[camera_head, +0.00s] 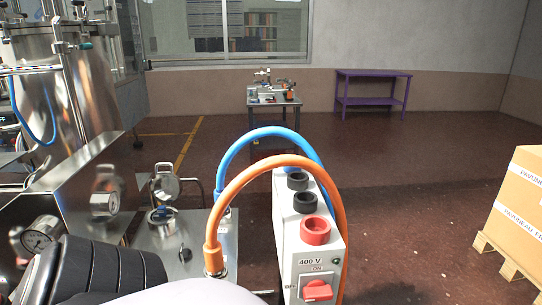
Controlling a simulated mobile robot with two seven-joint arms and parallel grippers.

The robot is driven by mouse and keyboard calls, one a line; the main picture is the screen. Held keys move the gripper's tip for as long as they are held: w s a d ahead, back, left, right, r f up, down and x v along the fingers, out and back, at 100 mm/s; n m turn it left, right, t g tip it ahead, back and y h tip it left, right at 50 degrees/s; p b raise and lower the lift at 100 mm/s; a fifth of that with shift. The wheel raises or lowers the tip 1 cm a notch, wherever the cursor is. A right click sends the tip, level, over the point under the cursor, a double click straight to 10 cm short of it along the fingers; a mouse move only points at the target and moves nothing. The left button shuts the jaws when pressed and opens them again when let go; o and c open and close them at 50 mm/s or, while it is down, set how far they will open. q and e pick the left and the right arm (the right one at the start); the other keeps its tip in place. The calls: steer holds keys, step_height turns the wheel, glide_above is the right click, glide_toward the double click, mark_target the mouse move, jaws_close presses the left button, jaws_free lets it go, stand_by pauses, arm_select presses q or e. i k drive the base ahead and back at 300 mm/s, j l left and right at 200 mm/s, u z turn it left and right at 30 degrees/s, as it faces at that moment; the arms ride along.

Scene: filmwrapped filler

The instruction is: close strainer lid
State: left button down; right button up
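What looks like the strainer is a small round metal fitting (162,215) on the steel machine top at left of centre. Its round metal lid (165,182) stands raised, tilted up behind the opening, so the strainer appears open. A black ribbed part at the lower left and a pale surface at the bottom edge look like parts of my own body.
A blue hose (262,131) and an orange hose (268,162) arch beside a white 400 V switch box (292,240). A boxed pallet (515,215) is right. The floor between is clear.

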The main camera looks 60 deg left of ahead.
mark_target(167, 187)
steer(key=i+l+z, duration=0.1)
steer(key=i+z, duration=0.45)
steer(key=i, duration=0.2)
steer(key=i+l+u, duration=0.15)
steer(key=i+u, duration=0.2)
steer(key=i, duration=0.75)
steer(key=i+j+u, duration=0.1)
steer(key=i+u, duration=0.35)
steer(key=i+l+u, duration=0.1)
steer(key=i+u, duration=0.3)
steer(key=i+j+u, duration=0.1)
steer(key=i+u, duration=1.05)
steer(key=i, duration=0.2)
steer(key=i+u, duration=0.3)
steer(key=i, duration=0.2)
steer(key=i+u, duration=0.2)
steer(key=i, duration=0.35)
steer(key=i+l+u, duration=0.25)
steer(key=i, duration=0.3)
steer(key=i+j+u, duration=0.1)
steer(key=i+u, duration=0.65)
steer(key=i, duration=0.2)
steer(key=i+u, duration=0.9)
steer(key=k+l, duration=0.05)
steer(key=k, duration=0.05)
